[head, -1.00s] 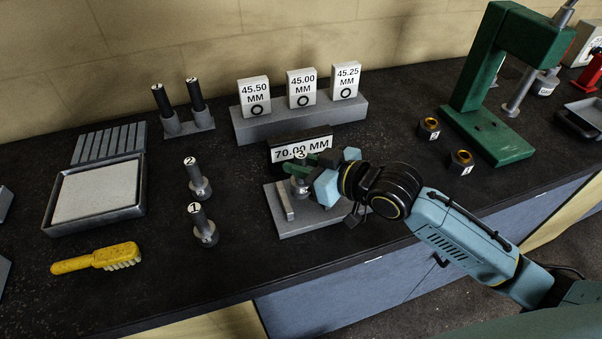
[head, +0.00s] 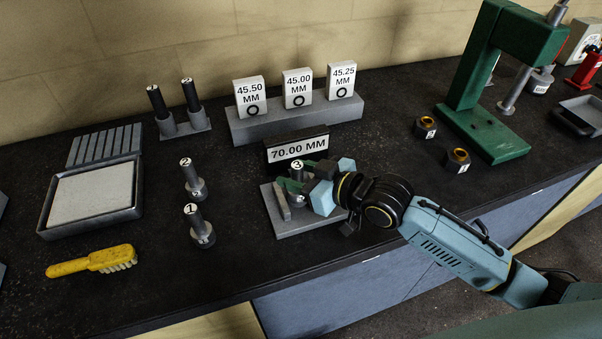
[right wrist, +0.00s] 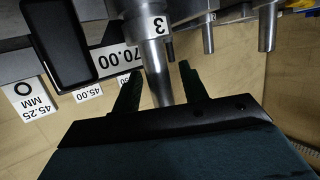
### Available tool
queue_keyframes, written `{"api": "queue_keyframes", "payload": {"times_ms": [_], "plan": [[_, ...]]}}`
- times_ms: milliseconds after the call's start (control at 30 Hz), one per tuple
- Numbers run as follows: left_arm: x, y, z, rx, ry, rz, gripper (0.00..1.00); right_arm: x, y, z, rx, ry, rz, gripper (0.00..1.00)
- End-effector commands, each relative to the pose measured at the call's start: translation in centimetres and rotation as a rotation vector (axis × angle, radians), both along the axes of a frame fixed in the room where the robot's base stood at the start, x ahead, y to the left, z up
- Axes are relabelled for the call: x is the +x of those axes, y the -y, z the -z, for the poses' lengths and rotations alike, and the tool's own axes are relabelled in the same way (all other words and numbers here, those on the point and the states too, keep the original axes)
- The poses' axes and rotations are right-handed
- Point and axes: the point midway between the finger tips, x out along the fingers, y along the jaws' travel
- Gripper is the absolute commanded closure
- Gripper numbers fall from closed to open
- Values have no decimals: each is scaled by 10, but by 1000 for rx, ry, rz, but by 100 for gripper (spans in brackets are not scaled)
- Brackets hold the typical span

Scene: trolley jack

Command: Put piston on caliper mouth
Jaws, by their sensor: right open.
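The piston tagged 3 (head: 297,173) stands about upright at a grey plate with a light bar, which I take as the caliper mouth (head: 283,204). A black display reading 70.00 MM (head: 297,150) stands behind it. My right gripper (head: 299,180) is open, with its green fingers on either side of the piston. In the right wrist view the piston (right wrist: 154,65) is between the fingers (right wrist: 160,90), with gaps on both sides. The fingers hide the piston's lower part in the head view, so I cannot tell its exact seating. My left gripper is not in view.
Pistons tagged 1 (head: 201,232) and 2 (head: 192,182) stand to the left. A yellow brush (head: 93,262) and a tray (head: 136,208) lie further left. A grey block (head: 297,122) with size cards is behind. A green press (head: 482,132) stands right, near two dark nuts (head: 457,161).

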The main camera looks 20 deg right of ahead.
Motion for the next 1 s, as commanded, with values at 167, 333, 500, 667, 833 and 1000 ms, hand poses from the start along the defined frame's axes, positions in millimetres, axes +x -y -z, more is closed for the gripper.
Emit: {"api": "queue_keyframes", "payload": {"times_ms": [167, 333, 500, 667, 833, 1000], "plan": [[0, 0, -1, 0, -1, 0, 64, -8, 7, -5, -2, -1, 1, 57], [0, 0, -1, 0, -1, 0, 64, -35, 26, -14, -4, -2, -1, 57], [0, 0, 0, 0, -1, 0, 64, -61, 45, -25, -3, -3, 1, 57], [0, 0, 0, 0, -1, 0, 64, -79, 58, -32, -2, -2, 1, 57], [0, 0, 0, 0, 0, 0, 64, -89, 65, -36, -1, -2, 1, 57], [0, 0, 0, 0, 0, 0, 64, -93, 67, -38, 0, 0, 0, 57]]}}
